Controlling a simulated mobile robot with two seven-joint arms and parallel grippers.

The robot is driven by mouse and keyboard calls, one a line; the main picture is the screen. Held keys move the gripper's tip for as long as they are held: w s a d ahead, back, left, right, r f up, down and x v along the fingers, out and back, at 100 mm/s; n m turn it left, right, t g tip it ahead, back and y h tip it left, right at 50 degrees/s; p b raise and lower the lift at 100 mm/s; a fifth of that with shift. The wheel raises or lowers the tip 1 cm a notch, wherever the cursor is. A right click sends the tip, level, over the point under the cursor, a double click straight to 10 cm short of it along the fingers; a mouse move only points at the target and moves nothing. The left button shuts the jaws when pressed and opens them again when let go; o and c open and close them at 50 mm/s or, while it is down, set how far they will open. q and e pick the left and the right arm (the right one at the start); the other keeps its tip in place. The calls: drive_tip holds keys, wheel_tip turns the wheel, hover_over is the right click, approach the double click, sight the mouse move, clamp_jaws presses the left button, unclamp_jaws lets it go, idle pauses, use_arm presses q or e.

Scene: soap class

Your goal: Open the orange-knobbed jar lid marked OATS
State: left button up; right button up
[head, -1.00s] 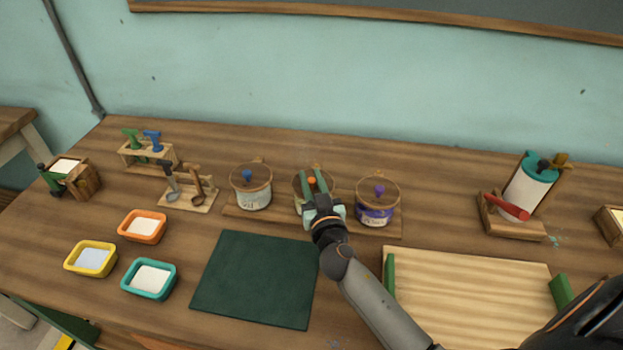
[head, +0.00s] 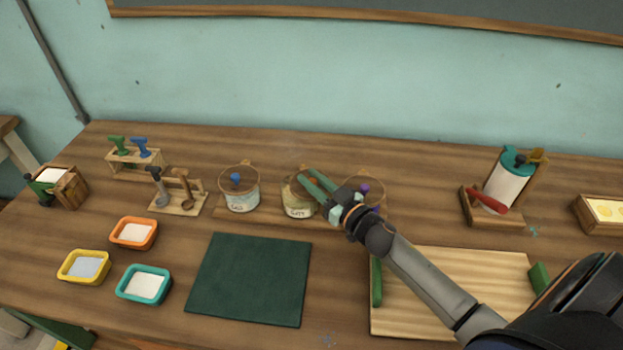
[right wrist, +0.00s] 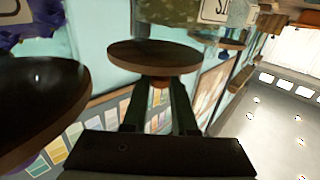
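The OATS jar (head: 297,206) stands in the middle of three jars on a wooden board. In the right wrist view, which looks upside down, the mottled jar body (right wrist: 178,12) is at the top edge. The round brown lid (right wrist: 153,58) shows apart from the body, with a gap between them. My right gripper (head: 311,177) is above the jar's right side; its green fingers slant up-left. In the wrist view its fingers (right wrist: 158,98) flank the small orange knob (right wrist: 158,83) and appear shut on it. The knob is hidden in the head view. My left gripper is out of view.
The blue-knobbed jar (head: 240,196) stands left. The purple-knobbed jar (head: 375,189) stands right, partly behind my gripper; its lid (right wrist: 40,105) is close in the wrist view. A green mat (head: 250,278) and pale wooden board (head: 460,290) lie in front.

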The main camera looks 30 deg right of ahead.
sight(313, 180)
drive_tip(key=o, duration=0.5)
drive_tip(key=shift+c, duration=0.2)
drive_tip(key=shift+r, duration=0.25)
wheel_tip(313, 180, up, 3)
drive_tip(key=shift+f+p, duration=0.2)
drive_tip(key=shift+p, duration=0.3)
drive_tip(key=s+a+r+p, duration=0.1)
drive_tip(key=s+a+r, duration=0.5)
drive_tip(key=s+r, duration=0.4)
drive_tip(key=shift+s+a, duration=0.3)
drive_tip(key=shift+s, duration=0.85)
